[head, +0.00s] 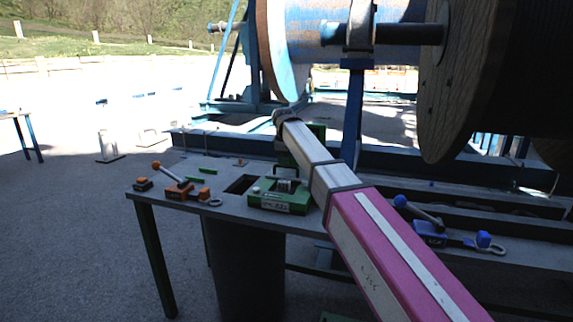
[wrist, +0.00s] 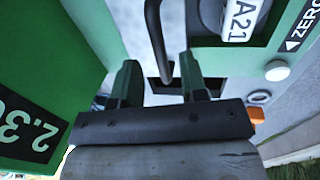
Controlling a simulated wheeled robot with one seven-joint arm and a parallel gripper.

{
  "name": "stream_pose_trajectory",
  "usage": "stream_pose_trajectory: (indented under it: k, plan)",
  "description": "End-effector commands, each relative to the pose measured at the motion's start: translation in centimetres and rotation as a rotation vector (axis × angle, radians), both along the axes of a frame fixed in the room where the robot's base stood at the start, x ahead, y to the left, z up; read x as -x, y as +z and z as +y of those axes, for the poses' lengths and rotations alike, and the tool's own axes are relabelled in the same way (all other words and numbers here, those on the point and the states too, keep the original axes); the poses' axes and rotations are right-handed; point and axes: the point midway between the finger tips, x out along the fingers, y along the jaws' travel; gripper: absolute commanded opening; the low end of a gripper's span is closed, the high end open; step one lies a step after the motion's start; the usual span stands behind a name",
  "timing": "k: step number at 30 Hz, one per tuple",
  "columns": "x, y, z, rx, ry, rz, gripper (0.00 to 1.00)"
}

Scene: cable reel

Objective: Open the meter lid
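The green meter (head: 283,207) sits on the bench, with a dark label on its front and a counter (head: 288,186) on top. In the wrist view its green body (wrist: 215,60) shows a white wheel marked A21, the word ZERO and a white button. A green panel (wrist: 35,70) with a dark number plate stands on the left; I cannot tell whether it is the lid. My gripper (wrist: 158,85) is open, with a dark curved bar (wrist: 153,35) reaching down between its fingers. Contact is unclear.
An orange-handled tool (head: 175,185) lies left of the meter, beside a rectangular opening (head: 241,184) in the bench. A blue-handled clamp (head: 430,228) lies on the right. A large cable reel (head: 455,80) stands behind. An upright green part (head: 317,133) shows partly behind my arm.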

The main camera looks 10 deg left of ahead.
Motion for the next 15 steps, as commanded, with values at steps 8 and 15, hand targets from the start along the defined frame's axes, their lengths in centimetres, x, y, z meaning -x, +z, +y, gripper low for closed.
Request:
stream_pose_trajectory:
  k: [8, 15]
  plan:
    - [-0.4, -2.1, 0.0, 0.000, 0.000, 0.000, 0.40]
    - [-0.5, -2.2, 0.0, 0.000, 0.000, -0.001, 0.40]
